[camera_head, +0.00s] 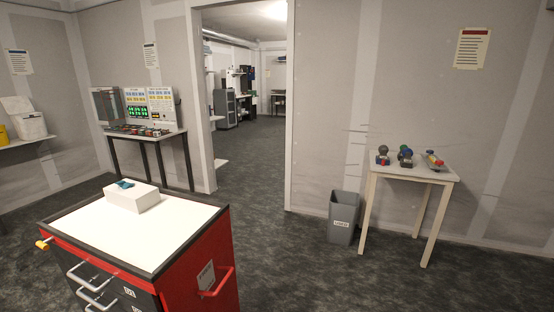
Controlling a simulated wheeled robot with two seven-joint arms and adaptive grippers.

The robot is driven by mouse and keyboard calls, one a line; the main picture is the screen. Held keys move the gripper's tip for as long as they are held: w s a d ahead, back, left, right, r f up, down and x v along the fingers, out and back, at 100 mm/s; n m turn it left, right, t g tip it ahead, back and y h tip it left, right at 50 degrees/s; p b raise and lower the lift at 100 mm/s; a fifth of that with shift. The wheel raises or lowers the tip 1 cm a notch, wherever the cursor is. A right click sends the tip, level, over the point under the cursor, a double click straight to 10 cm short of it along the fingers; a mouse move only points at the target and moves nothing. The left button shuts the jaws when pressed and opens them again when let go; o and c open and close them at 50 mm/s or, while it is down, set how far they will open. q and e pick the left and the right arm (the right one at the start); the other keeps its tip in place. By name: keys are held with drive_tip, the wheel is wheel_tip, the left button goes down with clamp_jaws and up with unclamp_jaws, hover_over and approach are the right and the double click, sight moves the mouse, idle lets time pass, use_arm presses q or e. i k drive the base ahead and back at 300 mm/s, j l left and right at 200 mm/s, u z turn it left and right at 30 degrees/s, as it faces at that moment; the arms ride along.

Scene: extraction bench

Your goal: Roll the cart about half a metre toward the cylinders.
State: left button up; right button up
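The cart (196,223) is a red and black drawer cart with a white top, standing in the lower left of the head view. Silver drawer handles show on its left-facing side, and a red push handle (214,285) sticks out on its right side. A white box (134,198) with a small blue-green item on it rests on the cart top. The cart's wheels are below the picture edge. I see nothing that I can clearly name as cylinders. Neither of my grippers shows in the head view.
A small table (405,173) with several small fittings stands at the right wall, a grey bin (343,217) beside it. A control panel desk (146,134) stands behind the cart. An open doorway leads to a farther room. The dark floor (290,262) between cart and bin is clear.

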sight(173, 249)
drive_tip(key=j+z, duration=0.1)
drive_tip(key=j, duration=0.7)
drive_tip(key=j+z, duration=0.1)
drive_tip(key=j, duration=0.75)
drive_tip(key=k+j+z, duration=0.15)
drive_tip(key=j, duration=0.65)
drive_tip(key=j+z, duration=0.2)
drive_tip(key=j, duration=1)
drive_tip(key=j+z, duration=0.25)
drive_tip(key=j, duration=0.9)
drive_tip(key=j+z, duration=0.25)
drive_tip(key=j, duration=0.95)
drive_tip(key=i+j, duration=0.1)
drive_tip(key=j, duration=0.3)
drive_tip(key=i+j+z, duration=0.1)
drive_tip(key=j, duration=0.25)
drive_tip(key=i+j, duration=0.1)
drive_tip(key=j, duration=0.3)
